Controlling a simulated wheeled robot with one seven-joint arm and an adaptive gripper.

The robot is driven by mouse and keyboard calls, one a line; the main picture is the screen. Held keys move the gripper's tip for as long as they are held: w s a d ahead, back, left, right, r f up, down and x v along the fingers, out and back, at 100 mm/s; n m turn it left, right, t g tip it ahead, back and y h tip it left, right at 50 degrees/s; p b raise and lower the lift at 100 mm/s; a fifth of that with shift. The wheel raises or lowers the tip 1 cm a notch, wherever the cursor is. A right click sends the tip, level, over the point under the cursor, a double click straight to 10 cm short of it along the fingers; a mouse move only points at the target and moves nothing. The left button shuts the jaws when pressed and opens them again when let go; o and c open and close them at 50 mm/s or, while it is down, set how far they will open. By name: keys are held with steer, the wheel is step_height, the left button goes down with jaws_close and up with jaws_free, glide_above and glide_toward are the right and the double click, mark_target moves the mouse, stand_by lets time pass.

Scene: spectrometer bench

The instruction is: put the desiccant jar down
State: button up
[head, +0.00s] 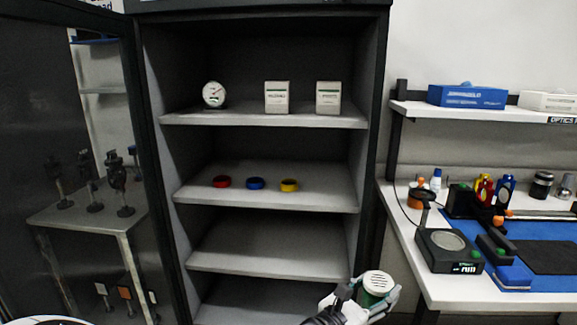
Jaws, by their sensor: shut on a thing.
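The desiccant jar (376,284) is a green jar with a white, slotted lid, at the bottom of the head view. My gripper (374,294) is shut around the jar, which is held roughly upright in front of the cabinet's lower right edge. The fingers hide part of the jar's side, and its underside is not visible. An open dark cabinet (374,150) with grey shelves stands in front of me.
The cabinet's upper shelf holds a round dial gauge (214,94) and two white boxes (277,97). Red, blue and yellow rings (255,184) lie on the middle shelf. The shelf below (270,250) looks bare. A cluttered bench (440,293) stands right; the cabinet door is left.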

mark_target(379, 282)
step_height(379, 282, up, 3)
steer(key=p, duration=0.4)
steer(key=shift+s, duration=0.1)
steer(key=r+p, duration=0.1)
steer(key=p, duration=0.3)
steer(key=shift+s+r, duration=0.15)
steer(key=shift+d+p, duration=0.1)
steer(key=shift+p, duration=0.25)
